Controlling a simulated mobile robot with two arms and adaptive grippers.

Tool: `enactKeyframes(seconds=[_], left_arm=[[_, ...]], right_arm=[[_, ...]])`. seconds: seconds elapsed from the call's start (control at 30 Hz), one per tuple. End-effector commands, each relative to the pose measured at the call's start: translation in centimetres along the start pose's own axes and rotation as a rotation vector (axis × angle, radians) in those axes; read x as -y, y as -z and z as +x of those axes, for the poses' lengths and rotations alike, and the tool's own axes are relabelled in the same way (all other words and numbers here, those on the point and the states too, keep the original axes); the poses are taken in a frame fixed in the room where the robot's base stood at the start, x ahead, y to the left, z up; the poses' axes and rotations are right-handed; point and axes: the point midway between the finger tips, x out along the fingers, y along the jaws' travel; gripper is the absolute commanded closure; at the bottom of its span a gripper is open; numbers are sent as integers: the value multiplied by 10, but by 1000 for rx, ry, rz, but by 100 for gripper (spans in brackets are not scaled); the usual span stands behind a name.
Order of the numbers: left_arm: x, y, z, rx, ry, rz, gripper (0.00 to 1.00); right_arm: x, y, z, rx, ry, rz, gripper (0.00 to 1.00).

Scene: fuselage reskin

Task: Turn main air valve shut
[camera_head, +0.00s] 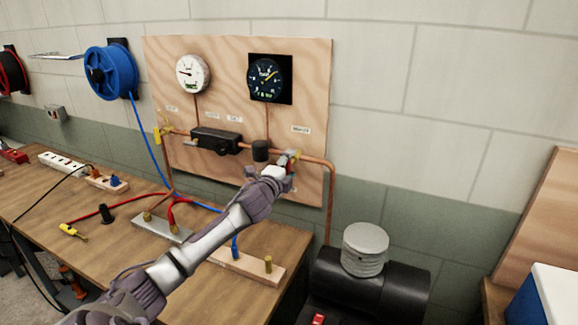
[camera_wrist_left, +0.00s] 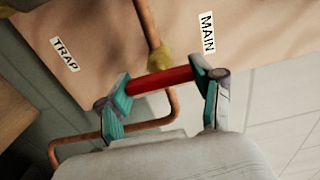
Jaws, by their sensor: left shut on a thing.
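The main air valve's red handle (camera_wrist_left: 160,80) lies between the two fingers of my left gripper (camera_wrist_left: 163,86) in the left wrist view. The gripper is shut on it. There the handle looks crosswise to the copper pipe, beside a brass fitting (camera_wrist_left: 159,58). The MAIN label (camera_wrist_left: 207,32) is close by on the board. In the head view my left gripper (camera_head: 285,168) reaches the right part of the plywood panel, under the MAIN label (camera_head: 300,129). The gripper hides most of the valve there. My right gripper is not in view.
The panel (camera_head: 225,75) carries a white gauge (camera_head: 192,73), a dark gauge (camera_head: 268,78) and a black block (camera_head: 215,140). A copper pipe (camera_head: 330,205) drops to a black tank (camera_head: 375,290). Hoses and fittings lie on the wooden bench (camera_head: 100,240) under my arm.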

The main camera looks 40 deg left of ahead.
Motion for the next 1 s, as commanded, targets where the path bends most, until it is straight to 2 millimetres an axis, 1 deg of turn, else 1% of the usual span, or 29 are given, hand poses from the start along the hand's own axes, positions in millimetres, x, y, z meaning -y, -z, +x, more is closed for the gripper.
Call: enactKeyframes(seconds=[0.13, 0.17, 0.3, 0.6, 0.73, 0.87, 1.0], left_arm=[[-2, 0, 0, 0, -2, 5, 69], [-2, 0, 0, 0, -2, 5, 32], [-1, 0, 0, 0, -2, 4, 9], [0, 0, 0, 0, -1, 1, 8], [-1, 0, -6, -1, -1, 1, 8], [-2, 1, -23, -2, -3, 3, 8], [-3, 1, -52, -3, -5, 3, 8]], right_arm=[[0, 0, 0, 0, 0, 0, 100], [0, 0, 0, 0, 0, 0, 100], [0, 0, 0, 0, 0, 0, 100], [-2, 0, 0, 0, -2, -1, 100], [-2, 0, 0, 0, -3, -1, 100], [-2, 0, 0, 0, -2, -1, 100], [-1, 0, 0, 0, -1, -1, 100]])
